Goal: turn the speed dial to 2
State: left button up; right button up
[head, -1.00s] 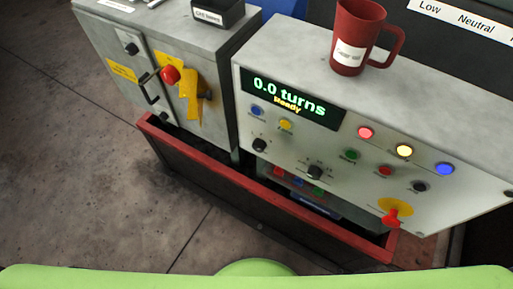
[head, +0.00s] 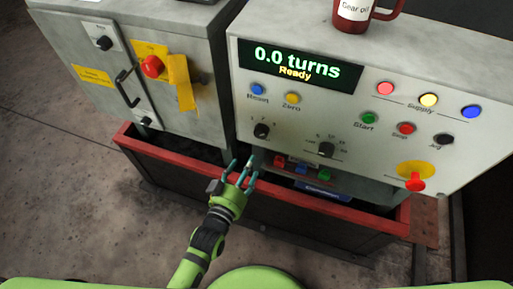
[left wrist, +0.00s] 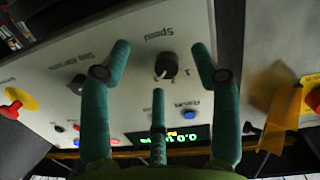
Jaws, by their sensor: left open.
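The speed dial (head: 261,130) is a small black knob on the grey panel (head: 220,60), at the lower left of the panel face below the blue and yellow buttons. In the left wrist view, which is upside down, the dial (left wrist: 167,66) sits under the label "Speed" and shows a light pointer mark. I cannot tell which number it points at. My left gripper (head: 240,172) is open and empty, below and just left of the dial in the head view. In the left wrist view its fingers (left wrist: 160,72) spread around the dial's outline, apparently apart from it. My right gripper is not in view.
A second black knob (head: 326,149) sits right of the dial. The display (head: 297,65) reads 0.0 turns, Ready. Several buttons and a red knob on a yellow plate (head: 415,180) are further right. A red-rimmed trough (head: 290,205) runs below. A red mug (head: 352,16) stands on top.

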pick_arm(q)
jog(key=t, duration=0.1)
send_near(259, 135)
jog(key=w, duration=0.2)
jog(key=shift+h, duration=0.4)
jog(key=x, duration=0.5)
jog(key=shift+w+d+f, duration=0.1)
jog(key=shift+w+d, duration=0.15)
jog(key=shift+d, duration=0.15)
jog(key=shift+w+d, duration=0.2)
jog(key=shift+w, duration=0.4)
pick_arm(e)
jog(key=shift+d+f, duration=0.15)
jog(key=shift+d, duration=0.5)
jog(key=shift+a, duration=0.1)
pick_arm(q)
jog(key=c, duration=1.1)
jog(key=shift+c, duration=0.3)
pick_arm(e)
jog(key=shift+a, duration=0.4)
